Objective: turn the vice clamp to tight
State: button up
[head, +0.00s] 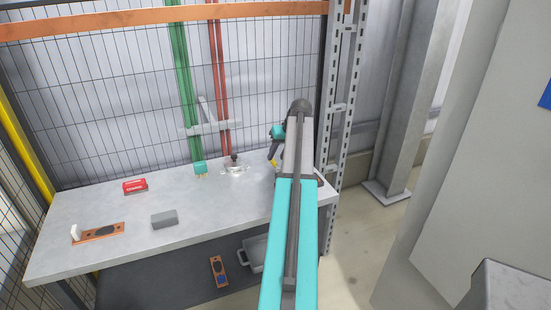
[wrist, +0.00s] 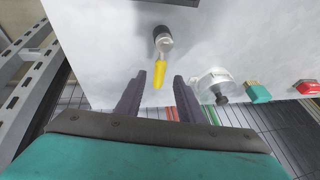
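A yellow lever-like piece (wrist: 159,70) joins a dark and silver round part (wrist: 163,38) in the wrist view. It may be the vice clamp's handle, but I cannot tell for sure. In the head view a small yellow bit (head: 274,163) shows just below my gripper (head: 273,152), and my arm hides most of that area. My gripper (wrist: 159,76) is open, with its two dark fingers apart. The yellow piece lines up between the fingertips in the wrist view. I cannot tell whether they touch it.
A pale round fitting with a black knob (head: 235,166), a teal block (head: 200,168), a red box (head: 135,186), a grey block (head: 164,219) and a brown plate (head: 97,234) are on the bench (head: 75,205). Wire mesh (head: 120,110) stands behind; a perforated post (head: 337,110) stands right.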

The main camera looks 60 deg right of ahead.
aim_at(274, 161)
jog(key=shift+p+x, duration=0.3)
jog(key=shift+x, duration=1.25)
